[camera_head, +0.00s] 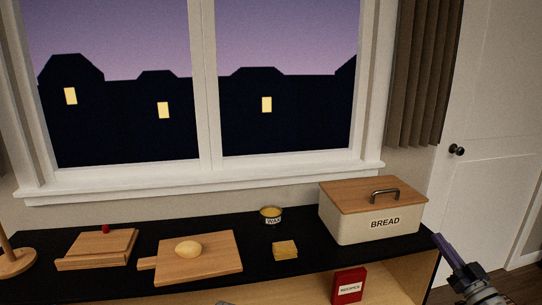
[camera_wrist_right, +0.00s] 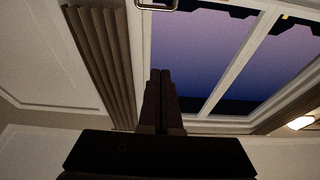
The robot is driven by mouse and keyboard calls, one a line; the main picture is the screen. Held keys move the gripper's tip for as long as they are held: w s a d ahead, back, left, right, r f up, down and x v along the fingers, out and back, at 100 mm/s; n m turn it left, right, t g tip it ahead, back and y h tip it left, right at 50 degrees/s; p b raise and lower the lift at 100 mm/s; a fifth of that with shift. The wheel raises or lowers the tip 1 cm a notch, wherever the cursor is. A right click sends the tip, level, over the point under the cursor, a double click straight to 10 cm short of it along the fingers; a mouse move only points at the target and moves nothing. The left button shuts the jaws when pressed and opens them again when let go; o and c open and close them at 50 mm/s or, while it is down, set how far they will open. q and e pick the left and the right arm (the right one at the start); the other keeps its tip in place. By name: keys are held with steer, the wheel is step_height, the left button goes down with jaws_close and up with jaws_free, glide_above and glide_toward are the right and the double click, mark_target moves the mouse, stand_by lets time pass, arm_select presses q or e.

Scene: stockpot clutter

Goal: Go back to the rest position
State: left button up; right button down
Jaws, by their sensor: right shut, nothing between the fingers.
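My right gripper (camera_head: 440,241) comes in at the lower right of the head view, right of the bread box and close to the counter's right end. It also shows in the right wrist view (camera_wrist_right: 160,75), where its two dark fingers are together with nothing between them. The fingers appear in front of the window and beside the curtain. It holds nothing. My left gripper is not in the head view.
The black counter (camera_head: 200,285) bears a lidded bread box (camera_head: 372,222), a wax tin (camera_head: 270,215), a yellow block (camera_head: 285,249), a cutting board (camera_head: 215,268) with a roundish yellow item (camera_head: 188,249), and a wooden box (camera_head: 95,250). A red matches box (camera_head: 349,286) sits below. A white door (camera_head: 495,130) stands right.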

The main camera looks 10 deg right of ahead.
steer(key=w+a+f+n+g+y+p, duration=0.1)
steer(key=w+a+f+g+y+p, duration=0.2)
steer(key=a, duration=0.7)
steer(key=w+a+f+n+g+y+p, duration=0.1)
steer(key=a+n+g+y+p, duration=0.1)
steer(key=a+g, duration=0.5)
steer(key=w+a+f+n+g+y+p, duration=0.1)
steer(key=w+a+f+g+y+p, duration=0.15)
steer(key=a, duration=0.95)
steer(key=s+a+f+g+h+p, duration=0.1)
steer(key=s+a+f+g+p, duration=0.15)
steer(key=a, duration=0.25)
steer(key=s+a+f+g+h+p, duration=0.1)
steer(key=s+a+f+g+p, duration=0.15)
steer(key=a, duration=0.35)
steer(key=s+a+r+g+h+p, duration=0.1)
steer(key=s+a+g+h+p, duration=0.1)
steer(key=s+h+p, duration=0.1)
steer(key=s+a+m+g+h+p, duration=0.1)
steer(key=s+a+g+h+p, duration=0.1)
steer(key=s+h, duration=0.3)
steer(key=shift+s+a+r+h+p, duration=0.2)
steer(key=shift+s+r+h+p, duration=0.3)
steer(key=shift+s, duration=0.45)
steer(key=shift+f, duration=0.1)
